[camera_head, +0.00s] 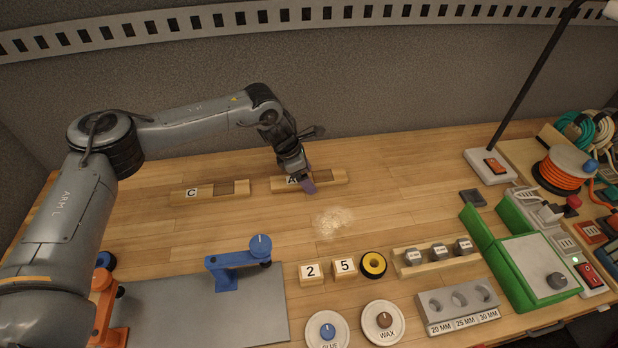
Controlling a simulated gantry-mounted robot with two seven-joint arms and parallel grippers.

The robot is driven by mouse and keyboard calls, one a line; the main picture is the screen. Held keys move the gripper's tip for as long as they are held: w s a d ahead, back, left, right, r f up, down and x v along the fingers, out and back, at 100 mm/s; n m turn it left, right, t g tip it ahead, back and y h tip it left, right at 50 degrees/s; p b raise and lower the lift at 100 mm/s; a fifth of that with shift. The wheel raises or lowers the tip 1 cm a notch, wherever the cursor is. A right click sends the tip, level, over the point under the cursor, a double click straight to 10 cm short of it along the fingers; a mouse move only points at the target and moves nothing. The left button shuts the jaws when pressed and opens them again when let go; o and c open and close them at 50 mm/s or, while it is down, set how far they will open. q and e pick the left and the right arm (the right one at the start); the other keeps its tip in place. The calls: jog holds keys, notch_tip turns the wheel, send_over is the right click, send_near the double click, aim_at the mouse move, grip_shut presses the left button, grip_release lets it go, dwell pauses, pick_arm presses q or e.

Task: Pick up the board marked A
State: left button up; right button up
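The board marked A (338,178) is a narrow light wood block with a white letter label at its left and a dark rectangular section toward its right. It lies flat on the wooden table toward the back. My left gripper (307,185) points down at the middle of this board, partly covering the label. A purple-grey fingertip shows at the board's front side. I cannot tell whether the fingers are open, shut or touching the board. A similar board marked C (208,192) lies to its left. My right gripper is not in view.
A grey mat (200,310) with a blue clamp (237,262) and an orange clamp (103,305) lies front left. Number blocks (312,273), a weight rack (437,258) and a green-sided box (530,265) stand front right. The table right of board A is clear up to the lamp base (491,166).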

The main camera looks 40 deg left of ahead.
pick_arm(q)
jog(key=c, duration=1.2)
jog(key=shift+r, duration=0.1)
